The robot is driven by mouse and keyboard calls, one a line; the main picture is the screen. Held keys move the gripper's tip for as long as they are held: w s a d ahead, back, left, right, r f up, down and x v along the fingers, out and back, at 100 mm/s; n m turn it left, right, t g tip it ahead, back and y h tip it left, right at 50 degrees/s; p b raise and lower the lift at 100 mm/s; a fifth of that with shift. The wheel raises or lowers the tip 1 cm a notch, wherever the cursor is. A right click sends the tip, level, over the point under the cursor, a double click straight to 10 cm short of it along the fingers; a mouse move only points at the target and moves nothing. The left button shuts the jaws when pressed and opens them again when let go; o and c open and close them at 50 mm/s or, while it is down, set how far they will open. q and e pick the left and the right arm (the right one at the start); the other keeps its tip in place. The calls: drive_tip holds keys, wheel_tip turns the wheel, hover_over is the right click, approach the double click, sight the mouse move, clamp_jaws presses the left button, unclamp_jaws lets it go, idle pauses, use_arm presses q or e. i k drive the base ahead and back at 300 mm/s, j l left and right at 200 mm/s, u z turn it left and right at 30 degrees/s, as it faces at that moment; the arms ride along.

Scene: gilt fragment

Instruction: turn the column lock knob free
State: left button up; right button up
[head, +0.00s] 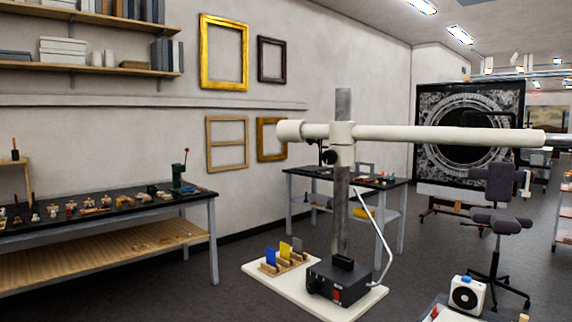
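A grey upright column (341,210) stands on a black base box (338,283) with a red switch, on a white board (270,291). A white collar (343,133) sits around the column near its top and carries a long white horizontal boom (440,135), which runs off towards the right edge. A small black knob (329,157) sticks out on the left side of the column just below the collar. Whether it is tight or loose cannot be told. Neither of my grippers is in view, and nothing is seen touching the knob.
Coloured cards in a wooden rack (284,258) stand left of the base box. A workbench (110,207) with small items is at left, another table (375,182) behind the column. A stool (494,220) and a white fan-like box (466,295) are at right. Floor between bench and board is clear.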

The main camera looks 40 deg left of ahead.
sight(330, 156)
drive_tip(key=u, duration=0.9)
drive_tip(key=i+j, duration=0.2)
drive_tip(key=i, duration=0.2)
drive_tip(key=i+j, duration=0.2)
drive_tip(key=i, duration=0.2)
drive_tip(key=i+j, duration=0.15)
drive_tip(key=i, duration=0.25)
drive_tip(key=z, duration=0.05)
